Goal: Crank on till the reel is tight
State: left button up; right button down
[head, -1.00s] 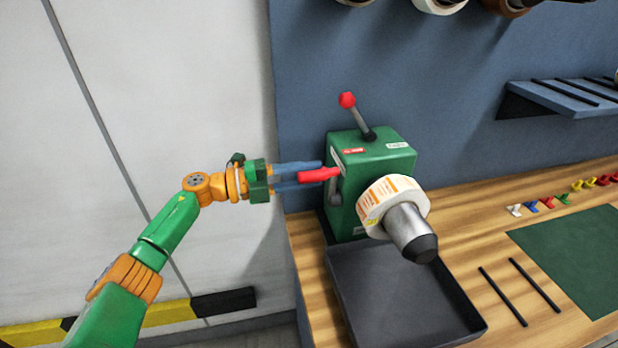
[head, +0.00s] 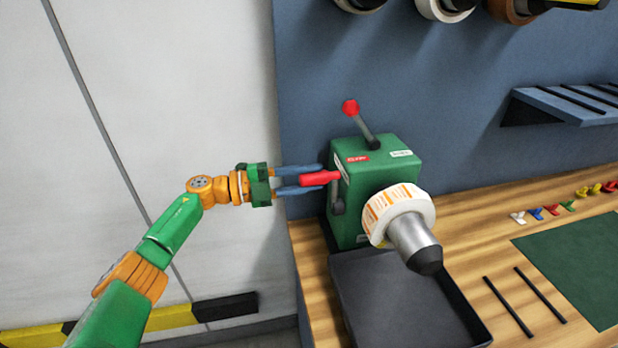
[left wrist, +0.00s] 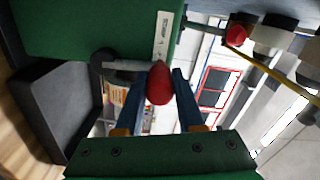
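The green rewinder (head: 385,165) stands on the bench with a red-knobbed lever (head: 351,107) on top, tilted to the left. Its crank has a red handle (head: 320,178) pointing left and a grey arm on the box's left side. The white reel (head: 398,208) with orange labels sits on a grey spindle (head: 412,238) with a black tip. My left gripper (head: 312,179) has its blue fingers on both sides of the handle. In the left wrist view, the handle (left wrist: 160,83) lies between the fingertips, seemingly gripped. My right gripper is out of view.
A dark tray (head: 400,300) lies below the reel. Two black rods (head: 540,294), a green mat (head: 585,262) and small coloured pieces (head: 552,210) lie to the right. A blue panel with a shelf (head: 565,105) stands behind. Rolls hang above.

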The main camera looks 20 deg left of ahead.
pick_arm(q)
jog(key=o, duration=0.4)
jog(key=shift+a, duration=0.1)
jog(key=b+v, duration=0.3)
jog(key=v, duration=0.4)
